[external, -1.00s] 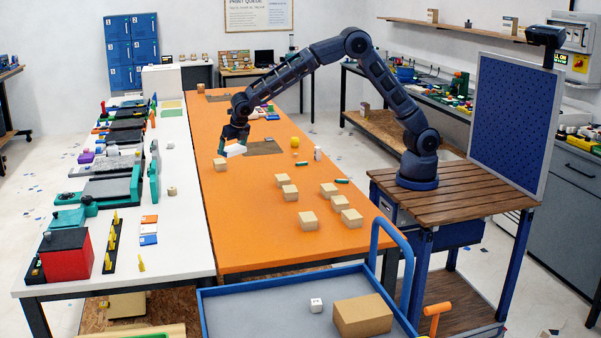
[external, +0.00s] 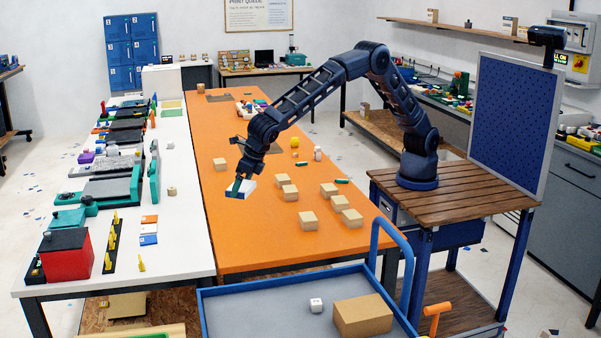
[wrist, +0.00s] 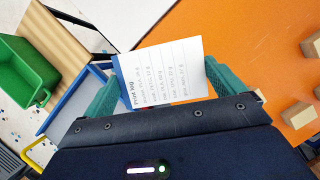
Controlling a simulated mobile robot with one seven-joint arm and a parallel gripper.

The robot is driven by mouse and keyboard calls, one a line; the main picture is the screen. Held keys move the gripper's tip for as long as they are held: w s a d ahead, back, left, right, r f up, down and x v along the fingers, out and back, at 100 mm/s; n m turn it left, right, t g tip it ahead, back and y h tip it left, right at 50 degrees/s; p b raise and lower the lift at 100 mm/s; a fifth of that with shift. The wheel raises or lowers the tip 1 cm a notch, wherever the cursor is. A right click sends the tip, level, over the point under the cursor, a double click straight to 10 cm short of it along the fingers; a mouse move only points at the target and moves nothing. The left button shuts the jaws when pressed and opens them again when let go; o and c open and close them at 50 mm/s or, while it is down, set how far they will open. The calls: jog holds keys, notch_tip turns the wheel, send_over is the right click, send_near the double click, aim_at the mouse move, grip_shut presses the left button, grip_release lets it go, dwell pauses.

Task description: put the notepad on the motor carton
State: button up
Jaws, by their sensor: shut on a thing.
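The notepad (wrist: 163,72) is white with a blue edge strip and "Print log" lettering. My gripper (external: 243,184) is shut on it, with the teal fingers at opposite sides of the pad in the wrist view. The pad also shows in the external view (external: 249,190), in front of the orange table's left middle; I cannot tell its exact height. Several plain tan cartons stand on the table, such as one right of the pad (external: 290,192). A larger brown carton (external: 362,316) lies in the blue trolley. No readable label shows which is the motor carton.
The orange table (external: 250,240) is clear at its near left. The blue-rimmed trolley (external: 260,322) stands at its near end, with a small white cube (external: 316,305) inside. A white table with machines adjoins on the left. A green bin (wrist: 22,72) shows in the wrist view.

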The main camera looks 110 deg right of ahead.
jog(key=s+a+n, duration=0.1)
jog(key=s+a, duration=0.2)
jog(key=a, duration=0.5)
jog(key=s+a+r+n+y, duration=0.1)
jog(key=s+a, duration=0.2)
jog(key=a, duration=0.6)
jog(key=s+a+n, duration=0.1)
jog(key=s+a, duration=0.2)
jog(key=a, duration=0.5)
jog(key=n+y, duration=0.2)
jog(key=n, duration=0.1)
send_over(360, 308)
jog(key=s, duration=0.1)
jog(key=shift+t, duration=0.4)
jog(key=f, duration=1.9)
jog(key=shift+s, duration=0.2)
jog(key=o, duration=0.7)
jog(key=shift+f, duration=0.1)
jog(key=shift+c, duration=0.2)
jog(key=v, duration=1.2)
jog(key=shift+a, duration=0.25)
jog(key=shift+r, duration=0.25)
